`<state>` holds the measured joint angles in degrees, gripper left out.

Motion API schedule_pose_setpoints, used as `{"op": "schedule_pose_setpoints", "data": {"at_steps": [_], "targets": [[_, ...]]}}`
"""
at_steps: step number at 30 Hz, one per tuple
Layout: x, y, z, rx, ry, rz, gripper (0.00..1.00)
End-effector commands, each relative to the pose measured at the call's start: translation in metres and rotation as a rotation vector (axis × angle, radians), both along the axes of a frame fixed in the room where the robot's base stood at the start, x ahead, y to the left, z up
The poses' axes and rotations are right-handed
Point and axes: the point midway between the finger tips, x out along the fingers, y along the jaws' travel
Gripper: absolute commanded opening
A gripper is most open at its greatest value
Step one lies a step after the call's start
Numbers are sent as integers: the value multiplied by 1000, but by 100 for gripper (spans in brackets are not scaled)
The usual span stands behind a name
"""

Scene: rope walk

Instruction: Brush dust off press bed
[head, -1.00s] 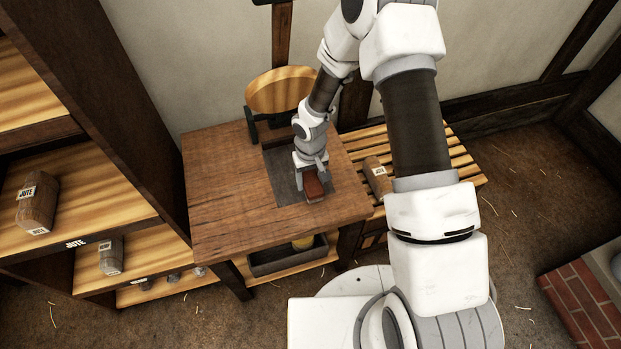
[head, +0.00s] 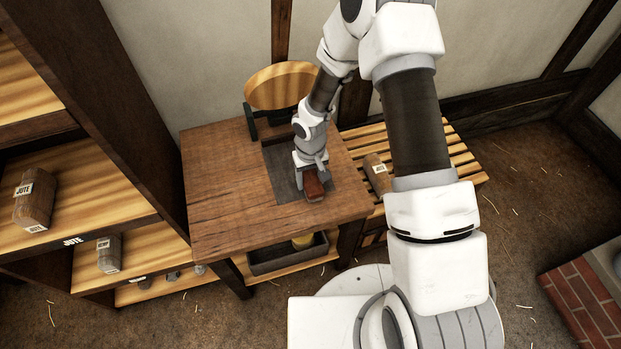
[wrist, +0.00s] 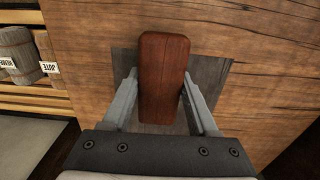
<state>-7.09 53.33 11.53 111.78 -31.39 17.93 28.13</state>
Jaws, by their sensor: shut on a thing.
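The press bed (head: 286,178) is a dark grey rectangle set in the brown wooden bench top. It also shows in the wrist view (wrist: 212,75), around and behind the brush. A reddish-brown wooden brush (head: 314,188) is between my fingers, over the front right part of the bed. In the wrist view the brush (wrist: 163,75) appears as a rounded block. My gripper (head: 311,176) is shut on it and points down at the bed. The brush's underside is hidden, so I cannot tell whether it touches the bed. No dust can be made out at this size.
A round wooden pan (head: 280,88) stands at the back of the bench (head: 215,200). A slatted rack (head: 425,150) with a labelled bundle (head: 377,172) is to the right. Shelves with bundles (head: 35,200) stand on the left. A dark tray (head: 288,258) sits below the bench top.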

Motion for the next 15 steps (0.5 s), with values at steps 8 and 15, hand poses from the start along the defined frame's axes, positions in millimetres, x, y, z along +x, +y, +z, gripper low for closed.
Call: {"op": "schedule_pose_setpoints", "data": {"at_steps": [8,15], "targets": [[0,0,-7,0,0,0,0],[1,0,-8,0,-1,0,0]]}}
